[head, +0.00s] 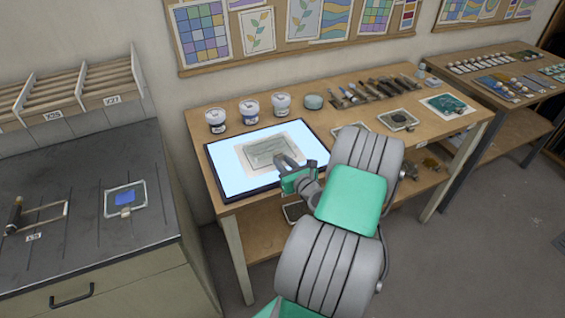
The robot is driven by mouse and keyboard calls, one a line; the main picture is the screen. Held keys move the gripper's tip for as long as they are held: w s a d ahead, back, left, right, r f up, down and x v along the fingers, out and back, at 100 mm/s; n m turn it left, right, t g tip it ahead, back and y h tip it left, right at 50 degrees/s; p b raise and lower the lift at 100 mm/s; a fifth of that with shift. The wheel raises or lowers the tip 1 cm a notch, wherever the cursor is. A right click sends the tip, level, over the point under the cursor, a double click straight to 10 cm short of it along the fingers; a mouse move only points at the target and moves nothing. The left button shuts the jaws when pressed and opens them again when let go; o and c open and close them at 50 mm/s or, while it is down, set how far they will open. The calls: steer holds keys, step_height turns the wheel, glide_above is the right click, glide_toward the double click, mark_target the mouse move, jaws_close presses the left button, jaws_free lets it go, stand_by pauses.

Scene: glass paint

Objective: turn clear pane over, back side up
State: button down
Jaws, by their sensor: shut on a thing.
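The clear pane (266,150) shows over the lit white panel (226,184) on the wooden workbench. It looks flat, with a paler sheet or border around it. My gripper (285,160) reaches in from the lower right and is shut on the pane's near right edge. The gripper and arm hide part of that edge. I cannot tell whether the pane touches the panel or is a little above it, nor which side faces up.
Several lidded jars (249,111) stand behind the panel. Brushes and tools (372,88) lie along the bench's back. A dark bench (75,215) at left holds a framed pane with a blue patch (125,198). Slotted wooden racks (55,90) stand behind it.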

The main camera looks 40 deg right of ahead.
steer(key=c, duration=1.1)
jaws_free()
steer(key=o, duration=0.5)
steer(key=shift+f+v, duration=0.2)
steer(key=shift+v, duration=0.95)
steer(key=shift+f+v, duration=0.25)
steer(key=shift+v, duration=0.9)
steer(key=shift+f+v, duration=0.2)
steer(key=shift+v, duration=0.95)
steer(key=shift+s, duration=0.1)
